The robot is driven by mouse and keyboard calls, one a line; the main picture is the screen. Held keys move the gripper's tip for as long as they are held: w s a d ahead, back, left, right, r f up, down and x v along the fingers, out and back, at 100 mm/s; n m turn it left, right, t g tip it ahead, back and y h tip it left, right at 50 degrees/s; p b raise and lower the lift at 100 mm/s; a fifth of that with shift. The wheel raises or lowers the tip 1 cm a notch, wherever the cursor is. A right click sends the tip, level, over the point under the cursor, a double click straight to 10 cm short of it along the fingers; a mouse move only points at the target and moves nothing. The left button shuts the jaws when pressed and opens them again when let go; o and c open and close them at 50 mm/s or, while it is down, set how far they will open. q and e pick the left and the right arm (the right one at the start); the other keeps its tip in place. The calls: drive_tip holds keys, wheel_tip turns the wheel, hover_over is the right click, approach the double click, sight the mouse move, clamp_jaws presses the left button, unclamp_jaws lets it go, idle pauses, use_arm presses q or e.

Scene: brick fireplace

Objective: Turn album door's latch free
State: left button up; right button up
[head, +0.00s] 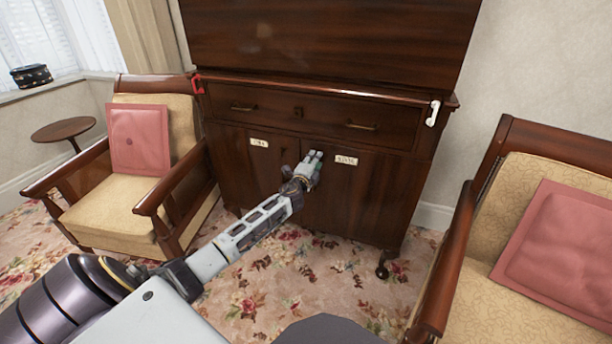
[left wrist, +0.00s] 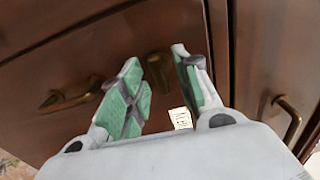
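The dark wood cabinet (head: 370,200) has two doors below a drawer, each with a small white label. The left label (head: 259,142) and the right label (head: 346,160) are too small to read surely. My left gripper (head: 314,156) is in front of the right door, just left of its label. In the left wrist view its two green-padded fingers (left wrist: 158,85) are open. A small brass latch (left wrist: 158,64) shows between and beyond the fingertips; I cannot tell whether they touch it. The label (left wrist: 181,118) shows near the right finger. My right gripper is out of view.
Brass pulls are on the drawer (head: 300,117). An armchair with a pink cushion (head: 138,140) stands left of the cabinet, and another armchair (head: 545,230) stands at the right. Flowered carpet (head: 290,275) lies open in front of the doors.

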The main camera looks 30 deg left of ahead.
use_arm(q)
drive_tip(key=v, duration=1.1)
idle(0.6)
drive_tip(key=shift+d, duration=0.15)
idle(0.3)
